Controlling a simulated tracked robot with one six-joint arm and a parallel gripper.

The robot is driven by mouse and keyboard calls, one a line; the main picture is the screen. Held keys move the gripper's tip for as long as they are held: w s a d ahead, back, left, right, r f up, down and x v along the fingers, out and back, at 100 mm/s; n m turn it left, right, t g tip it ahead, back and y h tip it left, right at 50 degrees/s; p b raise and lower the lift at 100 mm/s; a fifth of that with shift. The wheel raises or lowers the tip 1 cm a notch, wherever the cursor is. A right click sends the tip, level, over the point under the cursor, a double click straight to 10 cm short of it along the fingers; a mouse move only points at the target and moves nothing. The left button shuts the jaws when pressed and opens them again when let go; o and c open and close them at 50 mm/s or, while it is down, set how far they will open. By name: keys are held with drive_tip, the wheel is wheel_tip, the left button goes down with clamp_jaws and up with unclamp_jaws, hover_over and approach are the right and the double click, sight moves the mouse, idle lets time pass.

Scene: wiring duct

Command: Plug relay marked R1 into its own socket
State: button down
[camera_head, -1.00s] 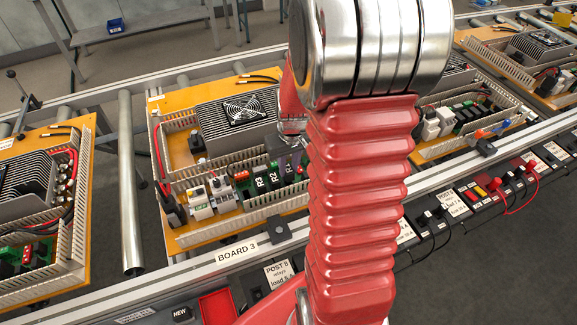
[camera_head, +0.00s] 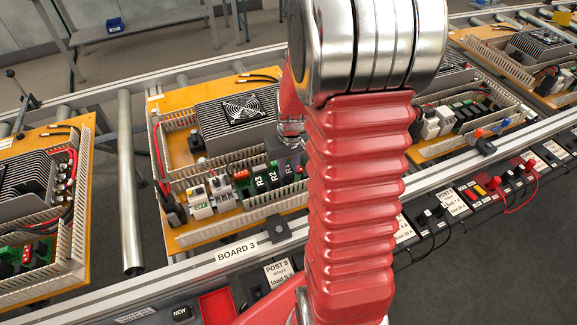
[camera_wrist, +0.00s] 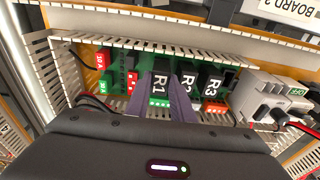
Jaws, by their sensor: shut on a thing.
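Relay R1 (camera_wrist: 159,84) is a black block with a white label, held between the two dark purple-grey fingers of my gripper (camera_wrist: 165,98) in the wrist view. It is in line with relays R2 (camera_wrist: 187,84) and R3 (camera_wrist: 212,82), at the end of their row. A green terminal part shows just below R1, at its own place in the row. I cannot tell whether R1's pins are fully in the socket, as its underside is hidden. In the head view my gripper (camera_head: 289,158) is over the relay row on Board 3, partly hidden by my arm.
Slotted ducts (camera_wrist: 190,44) wall in the relay row on both sides. Red fuse parts (camera_wrist: 103,59) stand to the left, a white switch block (camera_wrist: 268,95) to the right. In the head view a finned heatsink with a fan (camera_head: 243,107) stands behind the row.

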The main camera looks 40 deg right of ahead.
drive_tip(key=shift+f, duration=0.55)
idle(1.3)
drive_tip(key=c, duration=1.7)
unclamp_jaws()
drive_tip(key=shift+c, duration=0.2)
drive_tip(key=shift+r, duration=0.2)
drive_tip(key=shift+r, duration=2.3)
drive_tip(key=shift+o, duration=0.5)
drive_tip(key=o, duration=0.5)
drive_tip(key=shift+c, duration=0.2)
drive_tip(key=shift+s, duration=0.1)
